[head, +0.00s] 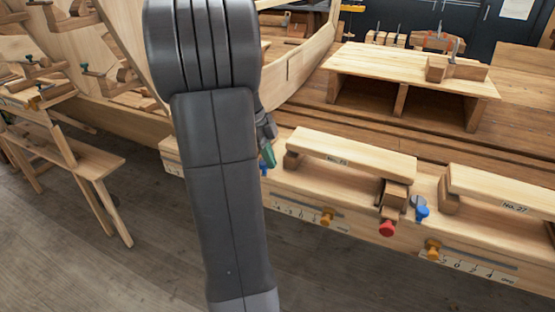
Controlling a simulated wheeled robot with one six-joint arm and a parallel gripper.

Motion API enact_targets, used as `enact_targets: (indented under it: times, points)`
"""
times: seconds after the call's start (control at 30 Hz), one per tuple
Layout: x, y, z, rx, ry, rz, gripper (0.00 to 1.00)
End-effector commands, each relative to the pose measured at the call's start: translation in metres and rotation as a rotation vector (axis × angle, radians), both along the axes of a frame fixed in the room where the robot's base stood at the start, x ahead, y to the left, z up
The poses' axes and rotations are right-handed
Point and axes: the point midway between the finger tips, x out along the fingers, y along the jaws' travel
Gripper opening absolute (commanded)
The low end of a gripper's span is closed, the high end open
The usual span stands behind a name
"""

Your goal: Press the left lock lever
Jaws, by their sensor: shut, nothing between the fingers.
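A small blue piece (263,168), which looks like the left lock lever, shows at the bench front just right of my arm. Most of it is hidden, so I cannot tell its position. My gripper (268,157) is shut and empty, its green tip pointing down close above the blue piece. I cannot tell whether they touch. Another blue lever (421,210) stands further right, beside a red knob (387,228).
A plank labelled No. 26 or similar (350,152) and one labelled No. 27 (505,190) lie raised on the bench. Orange knobs (327,217) (432,250) sit on scales below. The hull (300,65) rises behind. A low trestle (95,160) stands left; floor in front is clear.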

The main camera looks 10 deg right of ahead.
Motion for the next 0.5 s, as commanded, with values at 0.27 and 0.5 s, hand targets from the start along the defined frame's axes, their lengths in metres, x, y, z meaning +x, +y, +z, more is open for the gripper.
enact_targets:
  times: [0.27,0.5]
  points:
    - [0.003,0.017,0.0,0.0,0.0,-0.092,0.0]
    - [0.006,0.025,0.0,0.001,0.0,-0.09,0.0]
